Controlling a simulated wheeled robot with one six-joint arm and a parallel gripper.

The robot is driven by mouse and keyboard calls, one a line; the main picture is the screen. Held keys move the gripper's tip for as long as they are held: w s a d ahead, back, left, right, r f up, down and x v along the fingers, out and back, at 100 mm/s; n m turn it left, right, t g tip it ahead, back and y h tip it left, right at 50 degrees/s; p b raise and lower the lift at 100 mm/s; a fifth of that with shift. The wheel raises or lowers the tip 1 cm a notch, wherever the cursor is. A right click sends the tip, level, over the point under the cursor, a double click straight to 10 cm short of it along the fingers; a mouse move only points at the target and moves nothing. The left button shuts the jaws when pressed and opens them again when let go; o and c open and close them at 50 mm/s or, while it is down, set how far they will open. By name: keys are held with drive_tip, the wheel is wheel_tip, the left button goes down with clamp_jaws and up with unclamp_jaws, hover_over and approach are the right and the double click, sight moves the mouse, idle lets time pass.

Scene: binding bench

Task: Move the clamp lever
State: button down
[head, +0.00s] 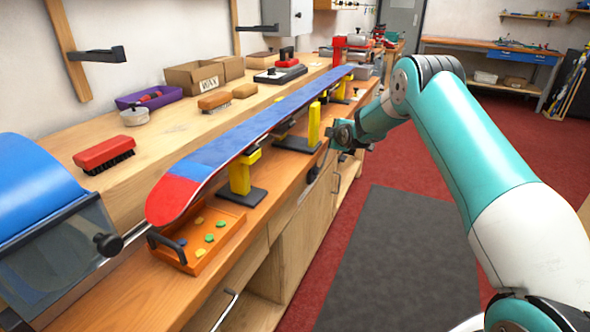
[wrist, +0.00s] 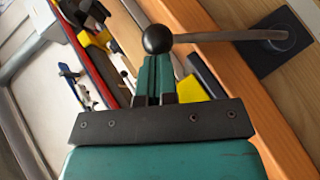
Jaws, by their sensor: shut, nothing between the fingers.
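The clamp lever shows in the wrist view as a slim grey rod (wrist: 225,35) with a black ball knob (wrist: 157,39) at its left end. Its right end meets a dark round pivot on a black plate (wrist: 262,58) fixed to the wooden bench front. My gripper (wrist: 156,60) is shut and empty, its teal fingers together just below the ball in the picture. I cannot tell whether the fingertips touch the ball. In the head view my gripper (head: 342,137) is at the bench's front edge, beside a yellow vise post (head: 314,124); the lever is not clear there.
A long blue and red board (head: 230,145) rests on yellow vises along the bench. An orange tray (head: 217,243) with small coloured pieces sits at the near front. A red brush (head: 104,154) lies behind. The floor around the grey mat (head: 400,260) is clear.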

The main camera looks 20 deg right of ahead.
drive_tip(key=shift+w+d+f+b, duration=0.15)
drive_tip(key=shift+w+d+b, duration=0.3)
drive_tip(key=shift+d+b, duration=0.05)
drive_tip(key=shift+w, duration=0.1)
idle(0.3)
drive_tip(key=w+a+r+v, duration=0.1)
drive_tip(key=a+v, duration=0.1)
drive_tip(key=v, duration=1.1)
drive_tip(key=shift+r, duration=0.3)
drive_tip(key=shift+a+r, duration=0.1)
drive_tip(key=shift+a, duration=0.05)
